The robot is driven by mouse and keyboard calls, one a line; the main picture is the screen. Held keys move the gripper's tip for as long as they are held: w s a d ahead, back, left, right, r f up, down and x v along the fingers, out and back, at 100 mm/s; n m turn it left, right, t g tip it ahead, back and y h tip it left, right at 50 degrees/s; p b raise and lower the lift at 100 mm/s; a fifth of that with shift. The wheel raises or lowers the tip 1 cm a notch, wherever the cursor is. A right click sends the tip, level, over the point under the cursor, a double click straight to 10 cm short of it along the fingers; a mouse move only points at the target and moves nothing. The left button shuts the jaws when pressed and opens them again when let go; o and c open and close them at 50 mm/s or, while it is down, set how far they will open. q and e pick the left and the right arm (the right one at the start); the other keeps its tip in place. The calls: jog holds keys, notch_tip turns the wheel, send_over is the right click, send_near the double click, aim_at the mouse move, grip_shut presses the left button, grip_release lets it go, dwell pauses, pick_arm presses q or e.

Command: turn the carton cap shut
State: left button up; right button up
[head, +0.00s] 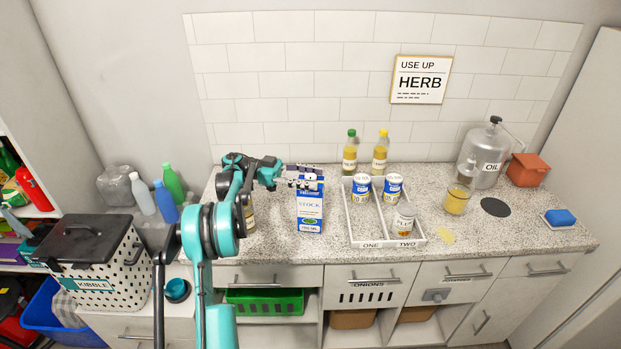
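The blue and white carton (310,210) marked STOCK stands upright on the speckled counter, left of the divided tray. My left gripper (312,177) reaches in from the left and is at the carton's top, in front of its upper part. The cap is not clearly visible; the gripper covers that area. The fingers are too small to tell whether they are open or shut, or whether they touch the cap. My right gripper is not in view.
A white tray (375,242) marked ONE and TWO holds several cans just right of the carton. A bottle (248,217) stands left of it, partly behind my arm. Two yellow bottles (380,152) stand behind the tray. An oil jug (484,158) stands at right.

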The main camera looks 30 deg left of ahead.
aim_at(311, 177)
pick_arm(q)
notch_tip(311, 177, up, 10)
dwell(0.5)
jog(key=shift+c, duration=0.2)
